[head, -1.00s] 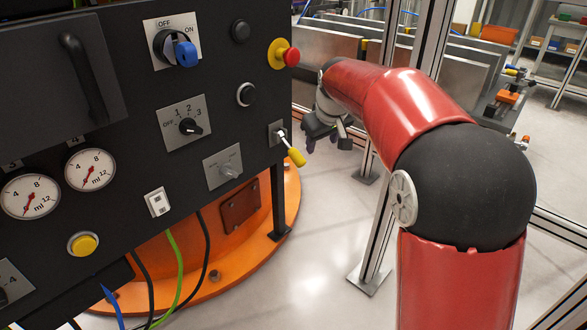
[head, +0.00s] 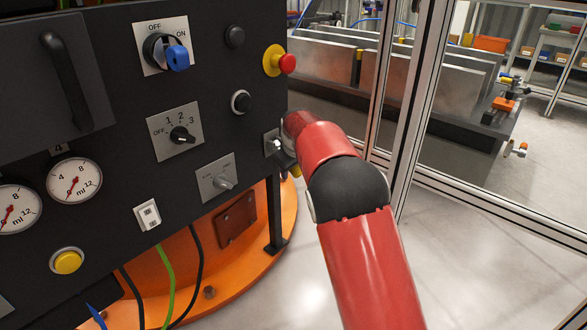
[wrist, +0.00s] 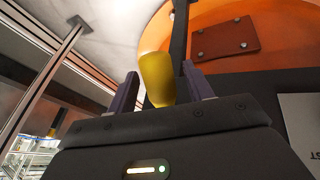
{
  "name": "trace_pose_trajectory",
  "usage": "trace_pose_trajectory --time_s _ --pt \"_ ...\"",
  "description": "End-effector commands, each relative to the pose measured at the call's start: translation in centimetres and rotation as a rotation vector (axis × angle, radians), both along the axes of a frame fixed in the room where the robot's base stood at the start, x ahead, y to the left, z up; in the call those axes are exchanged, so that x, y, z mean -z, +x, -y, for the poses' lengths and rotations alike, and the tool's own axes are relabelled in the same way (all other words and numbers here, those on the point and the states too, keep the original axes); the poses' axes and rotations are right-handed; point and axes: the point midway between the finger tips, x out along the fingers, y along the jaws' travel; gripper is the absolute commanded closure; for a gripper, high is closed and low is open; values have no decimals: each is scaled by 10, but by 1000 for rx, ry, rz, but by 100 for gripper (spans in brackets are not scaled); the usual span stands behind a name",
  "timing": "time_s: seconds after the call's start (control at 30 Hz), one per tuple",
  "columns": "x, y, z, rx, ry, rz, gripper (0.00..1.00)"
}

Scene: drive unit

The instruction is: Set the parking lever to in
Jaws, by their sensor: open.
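The parking lever has a yellow handle, a sliver of which (head: 296,171) shows in the head view at the panel's lower right edge, below its small grey mounting plate (head: 272,142). My red arm hides most of the lever there. In the wrist view the yellow handle (wrist: 156,78) stands between the two dark fingers of my gripper (wrist: 160,84). The gripper is open, with a finger on each side of the handle. A gap shows on the right side; whether the left finger touches the handle I cannot tell.
Close by on the black panel are a selector switch (head: 223,183), a black button (head: 241,102) and a red emergency stop (head: 287,63). A cage post (head: 410,110) stands right of my arm. An orange base (head: 190,275) lies below the panel.

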Motion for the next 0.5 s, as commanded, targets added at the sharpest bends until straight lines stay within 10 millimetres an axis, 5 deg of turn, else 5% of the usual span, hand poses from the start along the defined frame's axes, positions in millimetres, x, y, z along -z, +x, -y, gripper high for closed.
trace_pose_trajectory --time_s 0.27,0.5 --pt "1 1 0 1 0 0 50" --pt "1 1 0 1 0 0 81"
